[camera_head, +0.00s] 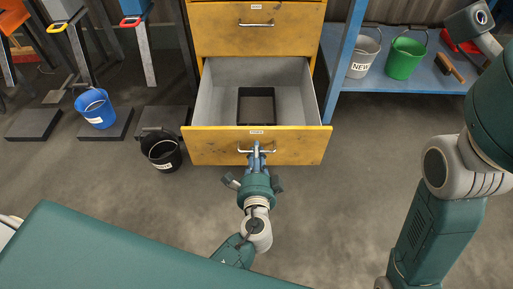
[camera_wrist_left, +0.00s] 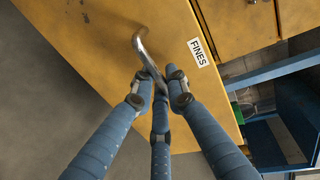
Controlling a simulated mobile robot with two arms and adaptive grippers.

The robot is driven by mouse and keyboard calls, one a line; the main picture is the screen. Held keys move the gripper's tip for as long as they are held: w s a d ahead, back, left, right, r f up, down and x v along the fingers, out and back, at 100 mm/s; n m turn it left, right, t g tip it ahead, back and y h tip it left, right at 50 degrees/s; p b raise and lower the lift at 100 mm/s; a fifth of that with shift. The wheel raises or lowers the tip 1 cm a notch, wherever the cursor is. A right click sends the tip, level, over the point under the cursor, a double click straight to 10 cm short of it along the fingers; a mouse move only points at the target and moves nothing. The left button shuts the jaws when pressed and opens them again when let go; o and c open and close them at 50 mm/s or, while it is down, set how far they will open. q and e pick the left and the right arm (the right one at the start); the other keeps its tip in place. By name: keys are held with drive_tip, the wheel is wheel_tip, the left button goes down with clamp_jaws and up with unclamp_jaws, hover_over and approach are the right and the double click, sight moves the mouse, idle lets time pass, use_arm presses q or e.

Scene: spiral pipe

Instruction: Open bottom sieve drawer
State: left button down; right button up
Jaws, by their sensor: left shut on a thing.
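The bottom sieve drawer (camera_head: 197,143) is yellow with a grey inside and stands pulled out from the yellow cabinet (camera_head: 256,30). A dark square frame (camera_head: 256,92) lies in it, towards the back. My left gripper (camera_head: 256,153) is at the drawer front, shut on its metal handle (camera_head: 244,151). In the left wrist view the blue fingers (camera_wrist_left: 160,88) close around the bent handle (camera_wrist_left: 142,50), beside a label (camera_wrist_left: 198,53) reading FINES. My right arm (camera_head: 440,200) shows at the right, but its gripper is not in view.
A black bucket (camera_head: 162,150) stands on the floor just left of the drawer, with a blue bucket (camera_head: 96,108) farther left. A blue shelf (camera_head: 400,78) at the right holds a grey bucket (camera_head: 361,58) and a green bucket (camera_head: 405,57). A green surface (camera_head: 110,250) fills the lower left.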

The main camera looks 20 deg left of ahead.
idle(0.3)
use_arm(q)
drive_tip(key=c, duration=1.8)
unclamp_jaws()
drive_tip(key=shift+o, duration=0.2)
drive_tip(key=shift+s, duration=0.1)
drive_tip(key=v, duration=1.2)
drive_tip(key=shift+r, duration=0.1)
